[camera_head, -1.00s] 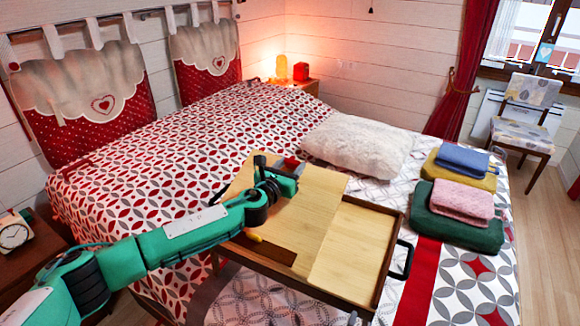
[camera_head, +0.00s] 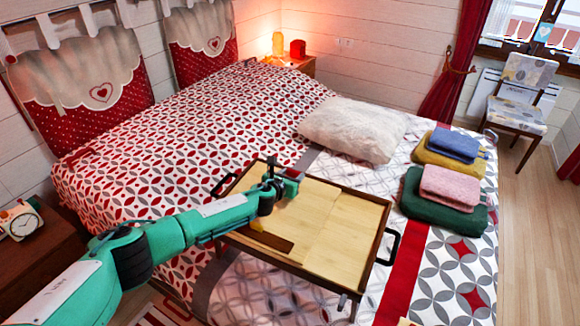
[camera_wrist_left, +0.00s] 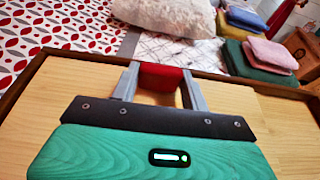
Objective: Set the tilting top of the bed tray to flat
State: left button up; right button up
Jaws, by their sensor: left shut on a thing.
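The wooden bed tray (camera_head: 378,240) stands on the bed, with black handles at its ends. Its tilting top (camera_head: 305,212) is the pale left panel, lying within the frame and looking flat or nearly so beside the pale right panel (camera_head: 352,228). My left gripper (camera_head: 291,175) is at the panel's far edge, shut on a red tab, which shows between the grey fingers in the left wrist view (camera_wrist_left: 160,77). A dark brown strip (camera_head: 265,240) and a small yellow piece (camera_head: 257,224) are at the panel's near side. My arm hides part of the panel. My right gripper is out of view.
A white fluffy pillow (camera_head: 352,128) lies behind the tray. Folded textiles in blue (camera_head: 453,146), yellow, pink (camera_head: 449,185) and green (camera_head: 440,208) lie to its right. A nightstand with a clock (camera_head: 20,225) is at left.

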pick_arm(q)
jog(key=shift+f, duration=0.6)
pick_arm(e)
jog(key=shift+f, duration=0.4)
pick_arm(q)
jog(key=o, duration=1.4)
jog(key=shift+w, duration=0.1)
jog(key=shift+r, duration=0.15)
jog(key=shift+p+v, duration=0.3)
jog(key=shift+v, duration=0.5)
jog(key=v, duration=1.2)
jog(key=shift+p, duration=0.35)
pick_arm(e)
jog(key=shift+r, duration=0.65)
